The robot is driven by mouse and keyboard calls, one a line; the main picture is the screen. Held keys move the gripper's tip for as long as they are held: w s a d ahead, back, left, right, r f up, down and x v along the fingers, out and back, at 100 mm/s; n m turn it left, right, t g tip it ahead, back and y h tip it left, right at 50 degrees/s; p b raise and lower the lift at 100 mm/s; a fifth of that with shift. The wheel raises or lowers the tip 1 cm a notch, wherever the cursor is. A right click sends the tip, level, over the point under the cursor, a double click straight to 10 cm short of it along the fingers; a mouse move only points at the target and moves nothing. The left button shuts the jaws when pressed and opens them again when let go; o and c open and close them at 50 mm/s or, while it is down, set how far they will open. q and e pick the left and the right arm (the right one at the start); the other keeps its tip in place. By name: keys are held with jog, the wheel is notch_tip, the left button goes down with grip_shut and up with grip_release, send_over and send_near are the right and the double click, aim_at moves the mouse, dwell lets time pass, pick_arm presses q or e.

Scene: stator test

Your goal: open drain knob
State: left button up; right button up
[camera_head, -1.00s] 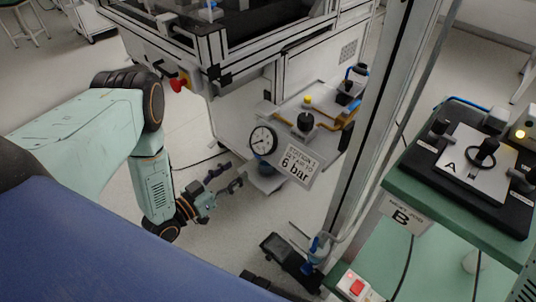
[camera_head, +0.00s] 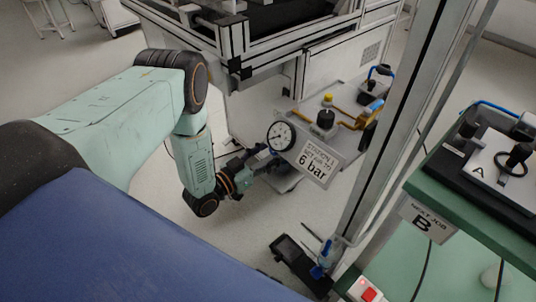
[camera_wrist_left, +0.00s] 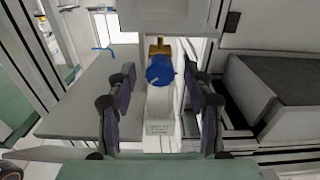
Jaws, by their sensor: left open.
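A round blue knob (camera_wrist_left: 160,70) sits in the middle of the left wrist view, at the end of a pale cylindrical body (camera_wrist_left: 160,103) with a brass-coloured fitting (camera_wrist_left: 160,48) beyond it. I take it for the drain knob; in the head view it is hidden or too small to make out. My left gripper (camera_head: 264,158) is beside and below the pressure gauge in the head view. Its fingers are apart in the wrist view, one on each side of the knob and body, with visible gaps. My right gripper is not in view.
The gauge (camera_head: 281,136) and the "6 bar" sign (camera_head: 314,164) are close to my left gripper. A metal post (camera_head: 388,130) stands to the right. A green bench (camera_head: 470,210) with a fixture is at far right. A black foot pedal (camera_head: 300,262) lies on the floor.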

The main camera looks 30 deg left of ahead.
pick_arm(q)
grip_shut()
dwell(0.4)
jog(key=shift+n, duration=0.3)
jog(key=n, duration=0.4)
jog(key=shift+n+b, duration=0.3)
jog(key=shift+b, duration=0.1)
jog(key=shift+n+b, duration=0.45)
jog(key=shift+n, duration=1.85)
grip_release()
